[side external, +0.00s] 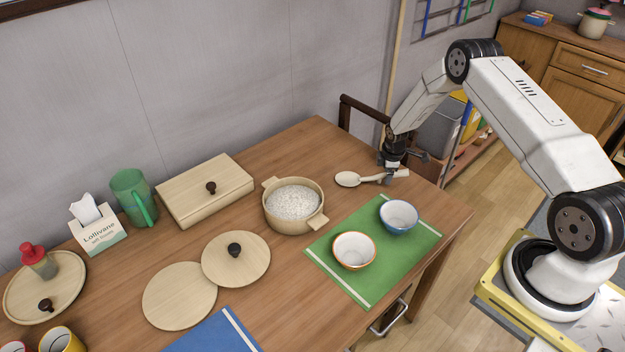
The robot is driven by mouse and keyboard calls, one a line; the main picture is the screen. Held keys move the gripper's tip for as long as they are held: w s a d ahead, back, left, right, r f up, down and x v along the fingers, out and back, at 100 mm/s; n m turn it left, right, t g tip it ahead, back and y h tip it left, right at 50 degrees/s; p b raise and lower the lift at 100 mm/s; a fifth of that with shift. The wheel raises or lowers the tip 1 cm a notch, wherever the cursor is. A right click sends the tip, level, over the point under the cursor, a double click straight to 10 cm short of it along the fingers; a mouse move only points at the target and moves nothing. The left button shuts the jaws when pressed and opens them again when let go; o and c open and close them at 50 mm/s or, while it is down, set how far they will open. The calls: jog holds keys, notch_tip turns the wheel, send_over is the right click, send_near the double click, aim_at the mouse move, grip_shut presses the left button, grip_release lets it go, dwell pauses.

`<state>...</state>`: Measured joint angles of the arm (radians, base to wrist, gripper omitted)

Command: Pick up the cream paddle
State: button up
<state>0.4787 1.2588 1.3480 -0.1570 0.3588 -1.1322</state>
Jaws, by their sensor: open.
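The cream paddle (348,179) lies on the wooden table near its far right part. Its round head points left and its handle runs right, under my gripper. My gripper (391,178) is open and low over the handle, with its fingers pointing down. The fingers are small in this view, and I cannot tell whether they touch the handle. The handle's end shows just right of the fingers.
A pot of rice (293,203) stands left of the paddle. A green mat (335,262) with a white bowl (354,251) and a blue bowl (399,216) lies in front. A lidded wooden box (205,190) is farther left. A dark chair (362,109) stands behind the table.

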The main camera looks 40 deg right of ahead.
jog(key=shift+w+d+f, duration=0.15)
jog(key=shift+f, duration=0.85)
grip_shut()
